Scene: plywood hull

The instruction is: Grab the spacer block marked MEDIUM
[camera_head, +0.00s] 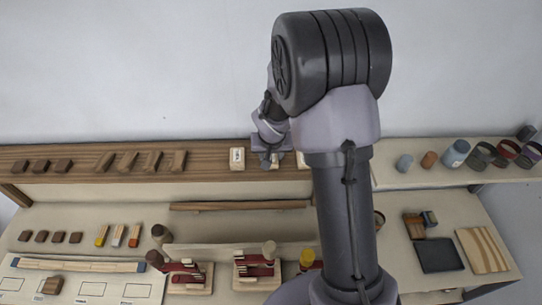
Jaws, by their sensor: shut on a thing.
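Pale spacer blocks stand on the brown upper shelf against the back wall. One pale block (237,158) with a small dark marking, too small to read, stands just left of my gripper. Another pale block (302,160) shows partly to the right, beside my arm. My gripper (270,161) is at shelf height between these two, pointing down, and is shut on a pale block. My gripper's fingers hide most of the held block, and its marking cannot be read. I cannot tell whether it still touches the shelf.
Dark and brown wooden blocks (129,160) line the shelf's left part. Cans and tape rolls (455,153) stand on the right shelf. Red clamps (254,266), a labelled white board (85,287) and several small blocks cover the lower bench. My arm hides the centre right.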

